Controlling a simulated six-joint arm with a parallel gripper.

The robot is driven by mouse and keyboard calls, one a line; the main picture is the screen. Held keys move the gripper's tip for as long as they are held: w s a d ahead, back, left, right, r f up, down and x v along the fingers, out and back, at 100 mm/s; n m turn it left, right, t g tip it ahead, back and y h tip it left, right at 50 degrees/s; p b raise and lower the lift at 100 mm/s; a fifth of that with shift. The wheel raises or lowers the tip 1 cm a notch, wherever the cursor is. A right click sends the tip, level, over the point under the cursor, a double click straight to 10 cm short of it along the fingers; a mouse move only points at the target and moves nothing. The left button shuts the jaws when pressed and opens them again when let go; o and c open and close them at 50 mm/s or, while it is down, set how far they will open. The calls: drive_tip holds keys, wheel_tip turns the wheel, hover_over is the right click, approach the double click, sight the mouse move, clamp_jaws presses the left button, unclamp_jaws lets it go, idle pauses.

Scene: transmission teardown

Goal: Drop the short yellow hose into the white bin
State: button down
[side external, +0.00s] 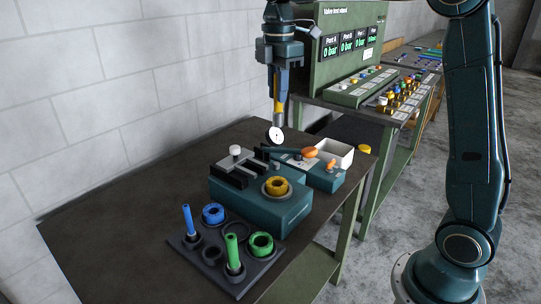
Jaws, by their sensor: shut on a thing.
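My gripper (281,88) hangs over the far end of the dark bench, jaws pointing down. It is shut on the short yellow hose (279,105), which hangs upright below the jaws. The hose's lower end looks dark and sits just above a round white-faced dial (275,134); I cannot tell whether they touch. The white bin (335,153) stands at the bench's right edge, right of and lower than the hose. Its near wall shows; little of its inside does.
A teal fixture (262,212) with a yellow ring (276,186) stands mid-bench. A teal unit with orange handles (310,152) stands before the bin. A dark tray (209,256) holds blue and green parts in front. The bench's left side is clear.

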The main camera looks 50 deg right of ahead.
idle(0.4)
drive_tip(key=shift+w+d+f, duration=0.25)
drive_tip(key=shift+d, duration=0.3)
drive_tip(key=w+d+f, duration=0.2)
drive_tip(key=d+f, duration=0.2)
drive_tip(key=d, duration=0.5)
drive_tip(key=w+d+f, duration=0.2)
drive_tip(key=d+f, duration=0.3)
drive_tip(key=d, duration=0.3)
drive_tip(key=s+d+f, duration=0.2)
drive_tip(key=d+f, duration=0.3)
drive_tip(key=d, duration=0.3)
drive_tip(key=s+d+f, duration=0.3)
drive_tip(key=d+f, duration=0.2)
drive_tip(key=d, duration=0.4)
drive_tip(key=shift+d, duration=0.15)
drive_tip(key=shift+f, duration=0.2)
drive_tip(key=shift+f, duration=2.8)
